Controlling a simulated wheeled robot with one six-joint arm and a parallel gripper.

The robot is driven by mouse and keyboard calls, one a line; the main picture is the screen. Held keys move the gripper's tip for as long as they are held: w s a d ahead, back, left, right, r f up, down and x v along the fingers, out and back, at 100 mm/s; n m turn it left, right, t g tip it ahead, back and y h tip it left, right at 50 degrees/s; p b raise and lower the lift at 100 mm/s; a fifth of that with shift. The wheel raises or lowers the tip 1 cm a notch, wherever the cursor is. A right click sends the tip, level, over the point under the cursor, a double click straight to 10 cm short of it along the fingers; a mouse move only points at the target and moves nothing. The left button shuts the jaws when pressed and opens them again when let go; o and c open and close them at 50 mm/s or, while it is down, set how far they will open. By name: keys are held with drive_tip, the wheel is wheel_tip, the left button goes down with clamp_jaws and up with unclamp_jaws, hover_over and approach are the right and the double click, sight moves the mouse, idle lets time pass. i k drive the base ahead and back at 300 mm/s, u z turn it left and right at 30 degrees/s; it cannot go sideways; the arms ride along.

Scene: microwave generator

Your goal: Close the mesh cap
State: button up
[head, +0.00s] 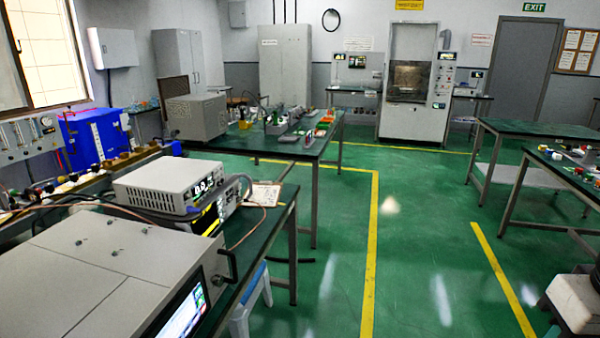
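I cannot make out a mesh cap in the head view. A large grey-white cabinet (110,275) with a lit screen (184,318) and a dark handle (226,268) fills the lower left. Its lid has a few small knobs, and its left and lower parts run out of the picture. A smaller white instrument (168,185) with a digital display sits behind it on the near bench, on top of another unit (215,215). My gripper is not in view.
A middle bench (318,146) carries a grey box (197,116). Green tables (540,128) stand at right. The green floor (420,240) between yellow lines is open.

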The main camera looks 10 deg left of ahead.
sight(174, 133)
drive_tip(key=i, duration=3.95)
drive_tip(key=u, duration=2.25)
